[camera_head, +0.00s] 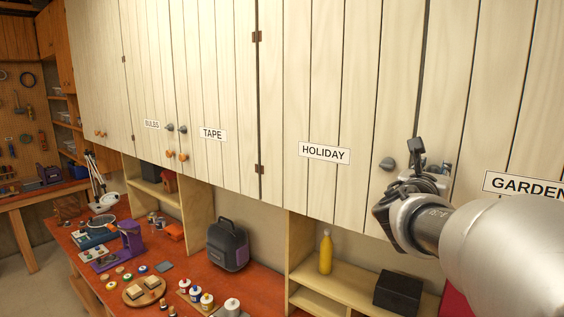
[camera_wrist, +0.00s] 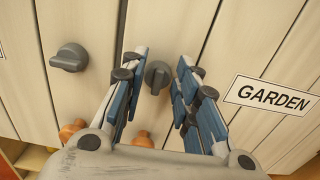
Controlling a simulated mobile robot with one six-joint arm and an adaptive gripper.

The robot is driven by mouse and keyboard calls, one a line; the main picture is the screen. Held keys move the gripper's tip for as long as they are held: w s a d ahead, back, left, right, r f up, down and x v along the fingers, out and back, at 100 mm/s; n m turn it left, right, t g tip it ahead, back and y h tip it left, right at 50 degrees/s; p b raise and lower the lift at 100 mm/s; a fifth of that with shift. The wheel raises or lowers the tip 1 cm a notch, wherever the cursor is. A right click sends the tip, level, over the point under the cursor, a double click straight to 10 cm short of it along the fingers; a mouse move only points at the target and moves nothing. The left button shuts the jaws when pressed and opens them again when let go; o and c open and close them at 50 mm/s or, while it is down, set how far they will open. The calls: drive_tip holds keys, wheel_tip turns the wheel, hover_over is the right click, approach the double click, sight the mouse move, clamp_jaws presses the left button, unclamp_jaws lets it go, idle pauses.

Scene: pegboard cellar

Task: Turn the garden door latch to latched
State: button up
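The grey garden door latch (camera_wrist: 157,75) is a small turn knob on the pale plank garden door (camera_head: 492,100). In the wrist view its grip bar looks roughly upright and slightly tilted. My gripper (camera_wrist: 160,65) is open, with one blue-padded finger on each side of the latch and gaps visible between them. I cannot tell how far the fingertips are from the door. In the head view my gripper (camera_head: 430,165) is against the garden door area and hides the latch. The GARDEN label (camera_wrist: 269,96) is to the right of the latch.
A second grey latch (camera_wrist: 70,57) is to the left, on the HOLIDAY door; it also shows in the head view (camera_head: 387,163). Orange knobs (camera_wrist: 143,139) sit below the latches. A yellow bottle (camera_head: 326,252) and black box (camera_head: 397,292) stand on shelving below.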

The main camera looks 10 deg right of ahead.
drive_tip(key=shift+c, duration=0.3)
clamp_jaws()
drive_tip(key=shift+f+m+b, duration=0.1)
drive_tip(key=shift+m+b, duration=0.2)
drive_tip(key=shift+b, duration=0.1)
drive_tip(key=m+b, duration=0.5)
drive_tip(key=b, duration=0.1)
drive_tip(key=m+b, duration=0.6)
drive_tip(key=b, duration=0.1)
drive_tip(key=s+f+m+b, duration=0.1)
drive_tip(key=m+b, duration=0.5)
drive_tip(key=shift+d, duration=0.35)
drive_tip(key=shift+m+b, duration=0.35)
drive_tip(key=shift+m, duration=0.05)
